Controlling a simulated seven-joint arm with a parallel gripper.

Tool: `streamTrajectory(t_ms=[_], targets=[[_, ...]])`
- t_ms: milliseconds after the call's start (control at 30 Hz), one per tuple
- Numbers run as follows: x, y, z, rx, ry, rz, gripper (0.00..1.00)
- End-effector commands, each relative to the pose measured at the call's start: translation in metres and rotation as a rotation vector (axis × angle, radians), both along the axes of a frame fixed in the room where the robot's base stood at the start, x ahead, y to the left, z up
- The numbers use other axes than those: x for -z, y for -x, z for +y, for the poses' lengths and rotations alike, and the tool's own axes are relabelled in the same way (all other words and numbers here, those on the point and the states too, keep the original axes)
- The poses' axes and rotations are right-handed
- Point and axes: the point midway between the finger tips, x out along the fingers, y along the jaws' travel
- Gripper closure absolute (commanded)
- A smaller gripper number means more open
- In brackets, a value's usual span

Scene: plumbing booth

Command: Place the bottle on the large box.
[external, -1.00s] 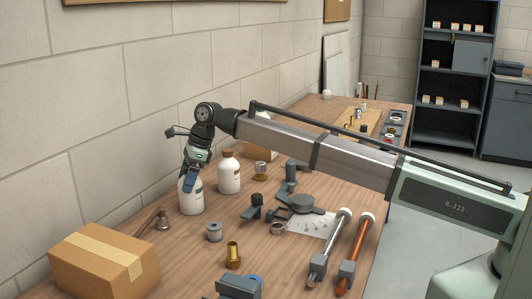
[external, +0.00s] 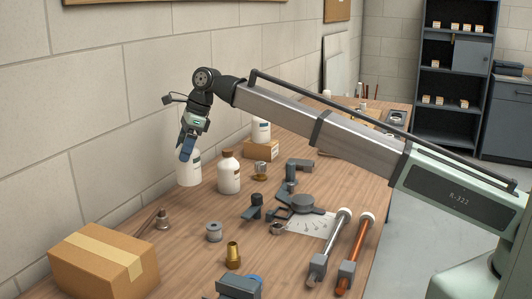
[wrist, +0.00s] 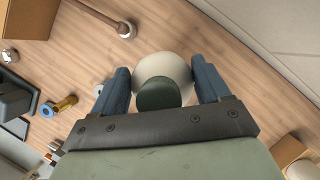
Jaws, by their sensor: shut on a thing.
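My gripper (external: 187,150) is shut on a white bottle (external: 188,172) with a dark green cap. It holds the bottle upright near the wall, raised above the table. In the wrist view the bottle (wrist: 168,68) sits between the two blue fingers, its cap (wrist: 160,94) facing the camera. The large box (external: 105,261) is a closed brown carton with a tan tape strip, at the front left of the table. Its top is bare. In the wrist view a part of the large box (wrist: 32,18) shows at the top left corner. The bottle is apart from it.
A brown-capped white bottle (external: 229,174) stands just right of the held one. Another white bottle (external: 261,131) stands on a small box (external: 262,150). A handled metal tool (external: 161,219) lies between the held bottle and the large box. Pipe fittings and tools cover the right side.

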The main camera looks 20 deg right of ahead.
Motion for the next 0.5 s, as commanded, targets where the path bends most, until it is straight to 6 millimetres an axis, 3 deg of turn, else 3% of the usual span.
streamTrajectory(t_ms=[167,267,500], targets=[[-0.004,0.007,0.007,-0.011,-0.001,0.0,0.97],[-0.005,0.023,0.02,-0.033,-0.001,0.0,0.97],[-0.019,0.093,0.079,-0.132,-0.001,0.0,0.97]])
